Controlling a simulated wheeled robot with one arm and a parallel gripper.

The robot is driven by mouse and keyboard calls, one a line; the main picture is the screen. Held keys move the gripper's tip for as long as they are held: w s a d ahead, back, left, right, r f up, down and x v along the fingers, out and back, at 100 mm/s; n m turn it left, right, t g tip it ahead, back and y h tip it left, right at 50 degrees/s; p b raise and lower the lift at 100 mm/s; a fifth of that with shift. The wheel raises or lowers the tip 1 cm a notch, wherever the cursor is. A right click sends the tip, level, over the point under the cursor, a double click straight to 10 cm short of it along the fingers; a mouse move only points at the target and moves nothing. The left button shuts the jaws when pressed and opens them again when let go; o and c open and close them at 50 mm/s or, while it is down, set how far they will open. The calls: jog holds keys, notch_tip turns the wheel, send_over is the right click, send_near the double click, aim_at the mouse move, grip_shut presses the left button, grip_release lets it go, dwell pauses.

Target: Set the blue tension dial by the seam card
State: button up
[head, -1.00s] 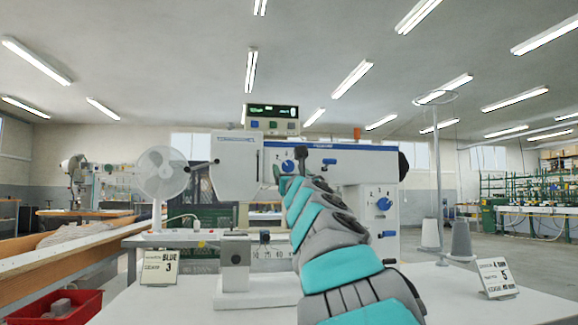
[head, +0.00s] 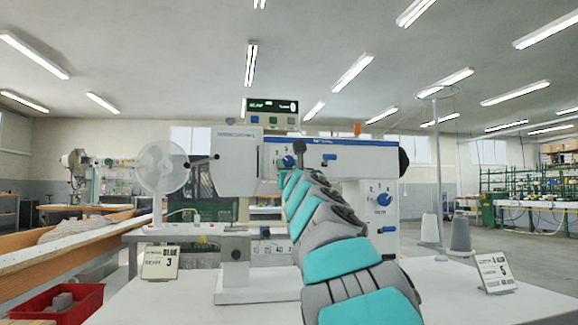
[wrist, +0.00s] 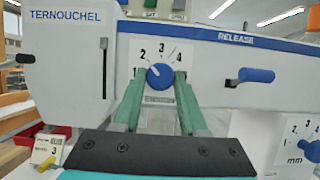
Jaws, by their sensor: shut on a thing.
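The blue tension dial (wrist: 160,76) sits on a white plate marked 2, 3 and 4 on the sewing machine's front. A small white mark on it points to the upper left, on the side of the 2. My gripper (wrist: 160,84) is shut on the dial, with a green finger on each side. In the head view the dial (head: 288,161) shows just above my gripper (head: 283,176). A card (head: 160,262) reading BLUE and 3 stands on the table at left. The same card (wrist: 47,150) shows in the wrist view.
A blue RELEASE lever (wrist: 257,75) is right of the dial. A second blue dial (head: 384,199), marked mm in the wrist view, is lower right. Another card (head: 494,272) stands at right. A display (head: 272,107) tops the machine. A fan (head: 161,167) is at left.

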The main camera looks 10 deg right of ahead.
grip_shut()
